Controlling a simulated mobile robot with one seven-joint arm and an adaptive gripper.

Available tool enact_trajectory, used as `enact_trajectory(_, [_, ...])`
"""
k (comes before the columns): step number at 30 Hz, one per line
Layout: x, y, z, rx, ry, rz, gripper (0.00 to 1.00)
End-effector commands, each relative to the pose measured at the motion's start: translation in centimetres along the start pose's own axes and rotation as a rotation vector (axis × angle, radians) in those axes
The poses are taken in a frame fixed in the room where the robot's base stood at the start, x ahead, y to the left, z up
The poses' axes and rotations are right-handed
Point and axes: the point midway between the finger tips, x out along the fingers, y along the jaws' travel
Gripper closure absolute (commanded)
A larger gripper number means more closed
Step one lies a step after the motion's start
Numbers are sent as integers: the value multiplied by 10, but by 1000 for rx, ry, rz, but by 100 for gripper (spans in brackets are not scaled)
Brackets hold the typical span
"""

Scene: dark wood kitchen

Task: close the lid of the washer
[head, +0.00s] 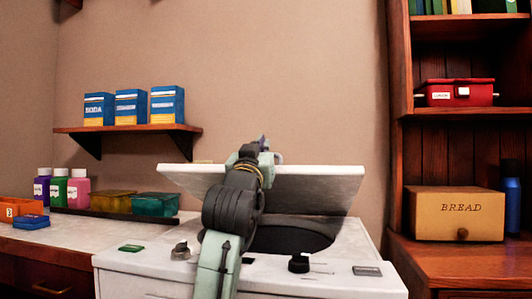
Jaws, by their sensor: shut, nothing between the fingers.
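The white top-loading washer (130,266) stands in front of me with knobs along its front top edge. Its lid (310,187) is raised and tilted at the back, standing open above the dark round drum opening (290,240). My arm reaches over the washer from the front. My gripper (262,145) is at the upper edge of the lid, around the middle of its width. The fingers are small and partly hidden by my arm; they are shut with nothing visible in them. I cannot tell whether the gripper touches the lid.
A counter (80,242) with bottles and coloured containers adjoins the washer on the left. Blue boxes sit on a wall shelf (140,129) above. On the right, a wooden cabinet (399,150) holds a bread box (440,214). The wall above the lid is clear.

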Motion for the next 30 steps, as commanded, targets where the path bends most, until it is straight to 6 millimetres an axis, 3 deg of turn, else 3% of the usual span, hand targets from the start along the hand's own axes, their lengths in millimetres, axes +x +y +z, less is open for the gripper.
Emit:
enact_trajectory(1, [-13, 0, 18, -2, 15, 0, 100])
enact_trajectory(12, [-55, 0, 45, 0, 48, -2, 100])
enact_trajectory(30, [-65, 0, 50, 1, 50, -2, 100])
